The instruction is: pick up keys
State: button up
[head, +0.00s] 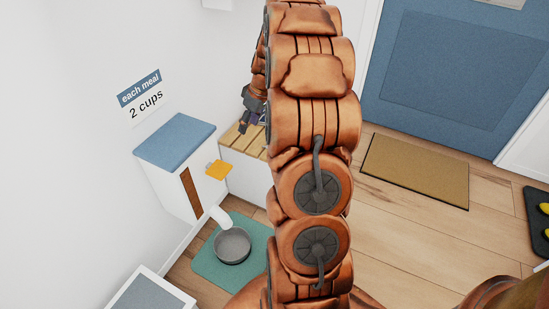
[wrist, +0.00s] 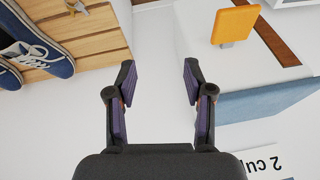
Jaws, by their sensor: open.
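A small grey metallic object (wrist: 76,7) lies on the slatted wooden bench top at the upper left of the wrist view. It may be the keys, but it is cut by the frame edge and too small to be sure. My gripper (wrist: 158,72) is open with nothing between its fingers, and the object is ahead and to the left of it. In the head view my gripper (head: 246,120) is partly hidden behind my arm, over the bench's wall side. I cannot make out any keys in the head view.
Blue shoes (wrist: 35,52) stand on the slatted bench (wrist: 105,45). A white feeder with a blue lid (head: 176,140) and orange tab (head: 218,169) stands beside the bench. A grey bowl (head: 232,246) sits on a green mat (head: 213,268). A brown doormat (head: 415,170) lies by the blue door.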

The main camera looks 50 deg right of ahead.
jog(key=shift+t+h, duration=0.5)
jog(key=shift+t, duration=0.3)
jog(key=d+f+b, duration=0.2)
jog(key=d+f, duration=0.3)
jog(key=d+f+b, duration=0.2)
jog(key=d+f, duration=0.2)
jog(key=d, duration=0.1)
jog(key=d+f+b, duration=0.2)
jog(key=d+f, duration=0.3)
jog(key=shift+s+f+b, duration=0.3)
jog(key=shift+b, duration=0.1)
jog(key=shift+d+f, duration=0.2)
jog(key=shift+f, duration=0.05)
jog(key=shift+b+x, duration=0.45)
jog(key=shift+x, duration=0.75)
jog(key=shift+w+b+x, duration=0.2)
jog(key=shift+b+x, duration=0.95)
jog(key=shift+x, duration=1.35)
jog(key=shift+d+r, duration=0.15)
jog(key=shift+c, duration=0.2)
grip_shut()
